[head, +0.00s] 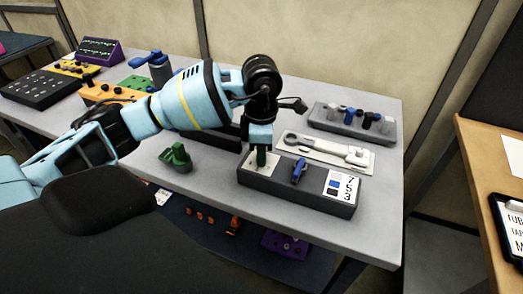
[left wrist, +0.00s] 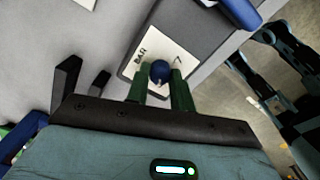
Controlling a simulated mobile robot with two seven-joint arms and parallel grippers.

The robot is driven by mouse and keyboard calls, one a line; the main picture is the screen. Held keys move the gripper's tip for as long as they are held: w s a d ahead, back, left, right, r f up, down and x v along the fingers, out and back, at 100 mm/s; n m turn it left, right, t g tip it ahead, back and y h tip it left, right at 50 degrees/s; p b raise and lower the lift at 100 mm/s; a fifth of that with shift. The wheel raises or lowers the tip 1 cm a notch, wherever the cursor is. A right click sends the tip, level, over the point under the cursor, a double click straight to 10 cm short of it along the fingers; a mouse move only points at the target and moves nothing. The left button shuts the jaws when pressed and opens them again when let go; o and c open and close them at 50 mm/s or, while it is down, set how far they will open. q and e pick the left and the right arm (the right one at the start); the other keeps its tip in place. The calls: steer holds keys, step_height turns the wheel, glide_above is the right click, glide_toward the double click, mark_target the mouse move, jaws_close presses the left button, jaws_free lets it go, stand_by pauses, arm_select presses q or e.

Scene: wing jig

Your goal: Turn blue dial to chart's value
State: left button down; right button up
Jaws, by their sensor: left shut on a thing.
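A dark grey box (head: 300,192) sits on the bench in the head view. A white scale plate (head: 250,166) is on its left part; in the left wrist view the plate (left wrist: 150,55) shows "BAR" and "7". The blue dial (left wrist: 160,71) stands on this plate. My left gripper (head: 261,158) points down over the plate, its green fingers (left wrist: 160,88) shut on the dial, which they hide in the head view. The chart (head: 341,186) on the box's right end shows 7, 5, 3 beside small coloured squares, too small to match surely. My right gripper is not in view.
A blue lever (head: 299,171) stands on the box between plate and chart. A green part (head: 176,158) lies left of the box. A wrench on a pale board (head: 325,152) and a grey rack with pegs (head: 352,124) are behind. The bench front is clear.

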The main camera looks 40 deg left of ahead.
arm_select(q)
steer(key=c, duration=1.3)
jaws_free()
steer(key=shift+c, duration=0.2)
steer(key=shift+o, duration=0.7)
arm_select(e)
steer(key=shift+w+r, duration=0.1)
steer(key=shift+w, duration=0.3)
arm_select(q)
step_height(320, 180, up, 6)
steer(key=shift+r, duration=0.95)
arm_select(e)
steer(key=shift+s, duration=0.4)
arm_select(q)
steer(key=shift+f, duration=0.1)
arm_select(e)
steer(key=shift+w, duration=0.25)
